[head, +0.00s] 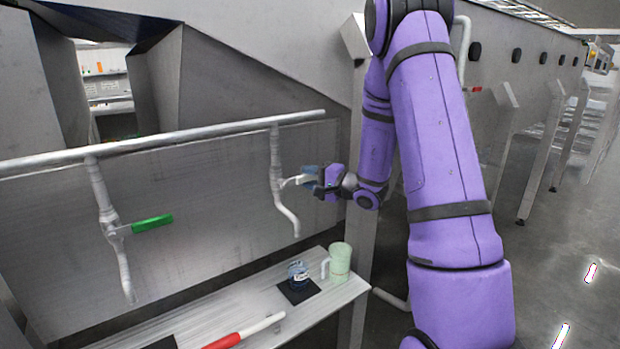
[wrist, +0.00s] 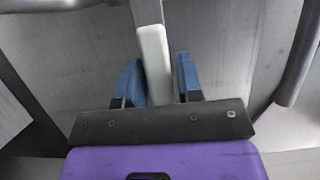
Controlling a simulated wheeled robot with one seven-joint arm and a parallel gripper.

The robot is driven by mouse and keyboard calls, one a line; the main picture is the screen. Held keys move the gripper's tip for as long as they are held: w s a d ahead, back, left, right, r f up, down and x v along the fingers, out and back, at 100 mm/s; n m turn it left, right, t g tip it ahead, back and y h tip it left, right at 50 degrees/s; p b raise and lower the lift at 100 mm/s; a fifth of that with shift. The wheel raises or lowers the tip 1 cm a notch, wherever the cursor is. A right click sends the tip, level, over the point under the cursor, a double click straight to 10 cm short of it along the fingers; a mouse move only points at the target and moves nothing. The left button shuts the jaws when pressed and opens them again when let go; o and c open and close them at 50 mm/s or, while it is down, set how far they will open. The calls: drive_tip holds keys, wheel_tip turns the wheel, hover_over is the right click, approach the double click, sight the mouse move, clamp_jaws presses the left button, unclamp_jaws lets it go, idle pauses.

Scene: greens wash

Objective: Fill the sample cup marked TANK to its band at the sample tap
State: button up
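The right tap (head: 276,170) hangs from the pipe, with a pale lever handle (head: 291,182) pointing right. My gripper (head: 312,180) is at the end of this handle. In the wrist view the handle (wrist: 154,60) lies between my two blue fingertips (wrist: 161,80), slightly slanted. Whether both fingers press on it is unclear. A small cup with blue on it (head: 298,275) stands upright on a dark mat (head: 306,293) on the shelf, roughly below the right spout. Its marking and band are too small to read. No stream shows at the spout.
A pale green jug (head: 340,262) stands just right of the cup. The left tap (head: 108,215) has a green handle (head: 152,223). A red and white tool (head: 238,335) lies on the shelf (head: 215,308) in front. The pipe (head: 190,137) runs above both taps.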

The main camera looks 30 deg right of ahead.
clamp_jaws()
drive_tip(key=r+n, duration=0.1)
drive_tip(key=r+n+g, duration=0.1)
drive_tip(key=shift+a+r+n+h, duration=0.2)
drive_tip(key=shift+n+h, duration=0.1)
drive_tip(key=shift+n, duration=0.1)
drive_tip(key=shift+a+r+n+g+h, duration=0.2)
drive_tip(key=shift+r+n, duration=0.15)
drive_tip(key=shift+n, duration=0.15)
drive_tip(key=shift+a+r+n+g+h, duration=0.1)
drive_tip(key=shift+r+n+h, duration=0.15)
drive_tip(key=shift+n, duration=0.25)
drive_tip(key=shift+d, duration=0.1)
drive_tip(key=shift+o, duration=2)
unclamp_jaws()
drive_tip(key=v, duration=1)
drive_tip(key=shift+s+d, duration=0.2)
drive_tip(key=shift+s, duration=0.2)
